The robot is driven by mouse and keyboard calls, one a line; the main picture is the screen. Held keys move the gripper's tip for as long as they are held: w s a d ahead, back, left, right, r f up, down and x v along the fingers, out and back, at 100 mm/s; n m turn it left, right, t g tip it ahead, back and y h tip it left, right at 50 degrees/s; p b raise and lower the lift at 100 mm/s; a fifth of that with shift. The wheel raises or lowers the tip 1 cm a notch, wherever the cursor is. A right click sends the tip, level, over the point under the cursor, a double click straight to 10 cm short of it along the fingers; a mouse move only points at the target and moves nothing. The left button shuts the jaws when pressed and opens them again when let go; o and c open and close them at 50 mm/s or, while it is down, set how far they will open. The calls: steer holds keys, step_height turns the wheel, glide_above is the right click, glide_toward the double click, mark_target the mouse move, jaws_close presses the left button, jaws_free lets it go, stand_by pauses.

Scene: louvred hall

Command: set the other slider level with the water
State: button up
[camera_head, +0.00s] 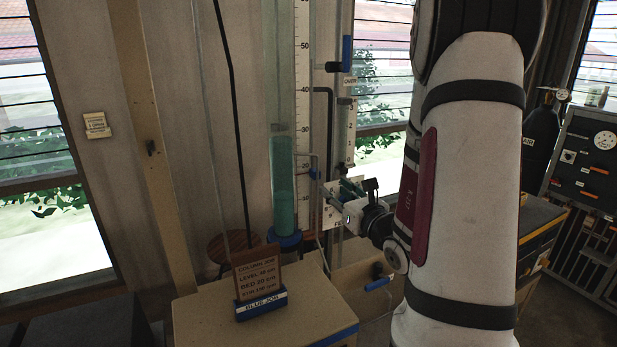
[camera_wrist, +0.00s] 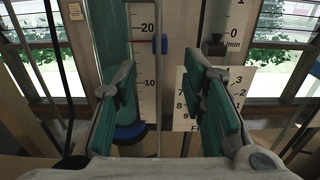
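The clear column (camera_head: 283,170) holds teal water; its pale upper edge shows at roughly the 30 region of the tall scale (camera_head: 303,100), with a darker teal part lower down. A small blue piece (camera_head: 315,168), apparently a slider, sits beside the scale near 20; in the wrist view this blue piece (camera_wrist: 164,43) is a little below the 20 mark. I cannot clearly make out a second slider. My gripper (camera_head: 350,189) is right of the column's lower part. In the wrist view my gripper (camera_wrist: 162,82) is open, its green-padded fingers wide apart with nothing between them.
A job sign (camera_head: 259,272) reading level 30 cm and bed 20 cm stands on a box (camera_head: 205,325) in front. A blue handle (camera_head: 347,53) is high on the right. A numbered dial plate (camera_wrist: 240,92) is behind my right finger. Thin vertical pipes crowd the column.

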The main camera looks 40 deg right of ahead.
mark_target(318, 176)
steer(key=b+x, duration=0.2)
steer(key=b, duration=0.3)
steer(key=shift+w+f, duration=0.1)
steer(key=shift+w, duration=0.15)
steer(key=b, duration=0.2)
steer(key=shift+w+f+b, duration=0.1)
steer(key=shift+w+b, duration=0.05)
steer(key=shift+b, duration=0.25)
steer(key=x, duration=0.6)
steer(key=shift+d+b, duration=0.15)
steer(key=shift+b, duration=0.2)
steer(key=shift+w+b, duration=0.4)
steer(key=shift+w, duration=0.1)
jaws_close()
